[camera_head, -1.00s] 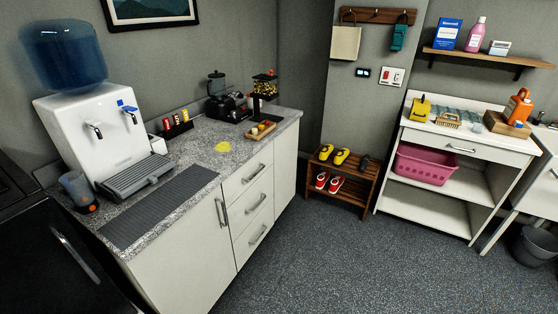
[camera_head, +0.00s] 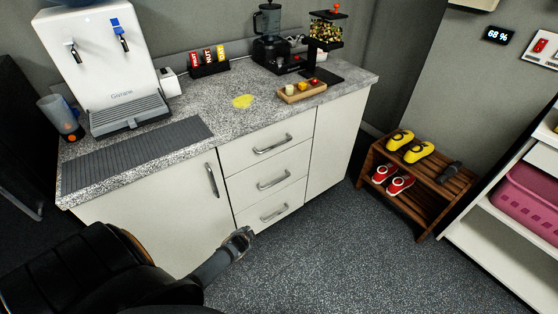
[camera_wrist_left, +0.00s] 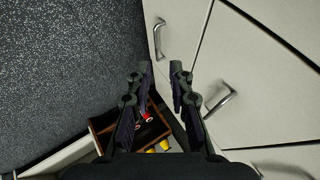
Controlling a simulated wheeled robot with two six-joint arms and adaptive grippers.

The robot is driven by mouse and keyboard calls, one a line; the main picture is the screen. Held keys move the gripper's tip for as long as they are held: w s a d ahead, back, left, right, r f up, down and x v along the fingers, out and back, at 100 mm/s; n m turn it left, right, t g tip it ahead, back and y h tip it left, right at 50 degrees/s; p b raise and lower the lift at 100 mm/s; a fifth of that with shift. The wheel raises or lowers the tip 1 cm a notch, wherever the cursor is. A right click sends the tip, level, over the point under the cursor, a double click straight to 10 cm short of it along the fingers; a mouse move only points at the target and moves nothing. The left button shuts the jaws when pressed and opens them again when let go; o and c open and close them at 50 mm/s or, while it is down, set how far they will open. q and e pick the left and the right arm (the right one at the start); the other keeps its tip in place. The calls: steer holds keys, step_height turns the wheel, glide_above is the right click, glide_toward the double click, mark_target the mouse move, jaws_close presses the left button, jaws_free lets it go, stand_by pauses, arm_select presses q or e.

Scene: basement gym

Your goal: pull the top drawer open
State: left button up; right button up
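The white cabinet has a stack of three drawers. The top drawer (camera_head: 245,152) is shut, with a metal bar handle (camera_head: 272,144) across its front. My left gripper (camera_head: 240,242) is low in front of the cabinet, near the bottom drawer (camera_head: 290,207), well below the top handle and apart from it. In the left wrist view its two fingers (camera_wrist_left: 160,68) are spread with nothing between them. Metal handles (camera_wrist_left: 221,101) on white fronts show to the right of and beyond the fingers; I cannot tell which drawer each belongs to. My right gripper is not in view.
A wooden shoe rack (camera_head: 430,205) stands right of the cabinet. The grey floor (camera_head: 330,260) before the drawers is clear.

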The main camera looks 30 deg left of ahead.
arm_select(q)
steer(key=w+a+r+m+t+y+b, duration=0.1)
steer(key=w+a+r+m+t+b, duration=0.2)
steer(key=w+r, duration=0.45)
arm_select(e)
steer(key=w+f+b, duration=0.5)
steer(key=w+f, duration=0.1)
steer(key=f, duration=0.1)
arm_select(q)
steer(key=m+t+y+b, duration=0.1)
steer(key=m+t+y, duration=0.15)
steer(key=t, duration=0.25)
glide_toward(274, 147)
steer(key=shift+h, duration=0.35)
steer(key=b+x, duration=0.1)
steer(key=x, duration=1)
steer(key=shift+a, duration=0.1)
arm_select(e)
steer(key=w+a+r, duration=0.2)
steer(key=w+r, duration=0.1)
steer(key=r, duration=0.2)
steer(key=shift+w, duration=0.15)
arm_select(q)
jaws_close()
